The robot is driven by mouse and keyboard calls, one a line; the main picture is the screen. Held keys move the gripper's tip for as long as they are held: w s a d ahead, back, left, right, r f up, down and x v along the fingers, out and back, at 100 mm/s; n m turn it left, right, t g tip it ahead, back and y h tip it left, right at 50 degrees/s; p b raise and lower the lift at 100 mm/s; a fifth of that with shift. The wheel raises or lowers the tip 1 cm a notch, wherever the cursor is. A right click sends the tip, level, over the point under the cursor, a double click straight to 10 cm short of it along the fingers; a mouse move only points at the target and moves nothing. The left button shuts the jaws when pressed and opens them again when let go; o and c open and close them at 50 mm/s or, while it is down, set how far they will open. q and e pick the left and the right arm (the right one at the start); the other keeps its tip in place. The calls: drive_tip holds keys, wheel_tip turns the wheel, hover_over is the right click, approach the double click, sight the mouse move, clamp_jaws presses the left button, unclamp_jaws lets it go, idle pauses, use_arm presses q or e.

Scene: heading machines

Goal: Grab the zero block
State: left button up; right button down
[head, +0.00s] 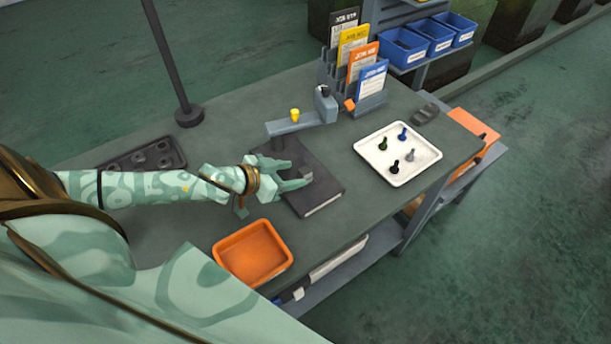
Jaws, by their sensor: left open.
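A small grey block (308,176), which looks like the zero block, sits on the dark flat plate (323,197) in the middle of the bench. My left gripper (299,173) reaches over this plate from the left. Its pale green jaws are open, with the block at or just beyond the fingertips. The jaws partly hide the block, and I cannot tell whether they touch it. My right gripper is out of view.
A grey stand with a yellow knob (295,114) rises behind the plate. An orange tray (252,252) lies in front. A white tray (401,176) with several small pegs is to the right. A dark tray (143,156) is at left, and a card rack (368,102) stands behind.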

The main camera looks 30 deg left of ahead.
sight(301, 173)
use_arm(q)
drive_tip(key=x, duration=0.2)
drive_tip(key=b+x, duration=0.1)
drive_tip(key=x, duration=0.2)
drive_tip(key=shift+d+r, duration=0.1)
drive_tip(key=shift+d, duration=0.15)
clamp_jaws()
drive_tip(key=shift+r, duration=0.1)
